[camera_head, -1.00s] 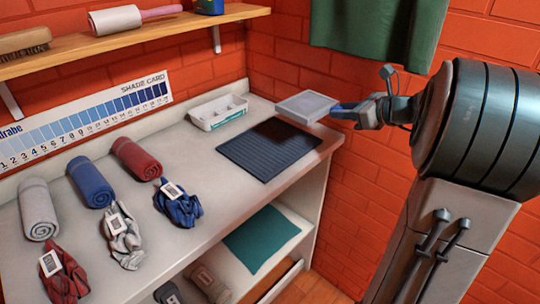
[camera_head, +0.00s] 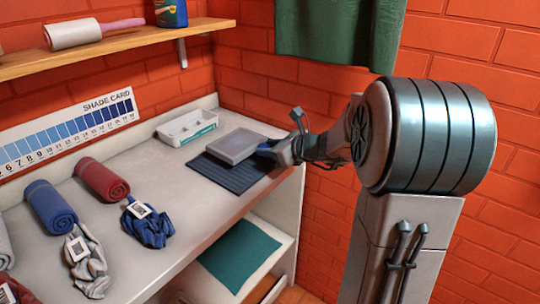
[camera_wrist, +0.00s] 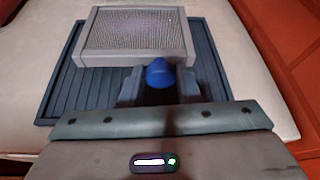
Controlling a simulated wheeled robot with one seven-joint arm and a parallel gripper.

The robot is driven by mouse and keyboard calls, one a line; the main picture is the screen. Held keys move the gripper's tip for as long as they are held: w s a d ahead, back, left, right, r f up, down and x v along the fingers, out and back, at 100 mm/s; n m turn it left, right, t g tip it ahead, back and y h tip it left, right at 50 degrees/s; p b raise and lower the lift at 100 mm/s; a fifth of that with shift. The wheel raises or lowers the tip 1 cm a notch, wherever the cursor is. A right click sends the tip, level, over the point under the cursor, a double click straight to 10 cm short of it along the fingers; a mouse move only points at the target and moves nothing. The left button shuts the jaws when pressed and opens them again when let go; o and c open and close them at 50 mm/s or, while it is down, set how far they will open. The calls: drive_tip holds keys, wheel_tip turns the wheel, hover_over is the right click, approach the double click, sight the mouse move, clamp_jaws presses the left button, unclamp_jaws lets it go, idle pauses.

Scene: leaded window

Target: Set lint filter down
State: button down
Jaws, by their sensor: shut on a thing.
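The lint filter (camera_head: 235,146) is a flat grey frame with a mesh face and a blue handle. My gripper (camera_head: 272,150) is shut on its handle at the right side. In the wrist view the filter (camera_wrist: 135,32) lies ahead of my gripper (camera_wrist: 160,82), with the rounded blue handle end between the fingers. The filter is over the dark ribbed mat (camera_head: 232,177), which also shows in the wrist view (camera_wrist: 85,92). I cannot tell whether the filter touches the mat or is slightly above it.
The pale counter (camera_head: 185,235) holds a white tray (camera_head: 187,127) behind the mat. Rolled towels in blue (camera_head: 50,206) and red (camera_head: 102,179) and a crumpled blue cloth (camera_head: 147,224) lie to the left. A brick wall and green curtain (camera_head: 335,30) are behind.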

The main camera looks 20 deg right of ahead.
drive_tip(key=shift+f, duration=0.75)
drive_tip(key=shift+f+b, duration=0.25)
drive_tip(key=shift+b, duration=0.05)
drive_tip(key=c, duration=1.1)
unclamp_jaws()
drive_tip(key=shift+o, duration=0.2)
drive_tip(key=shift+r, duration=0.1)
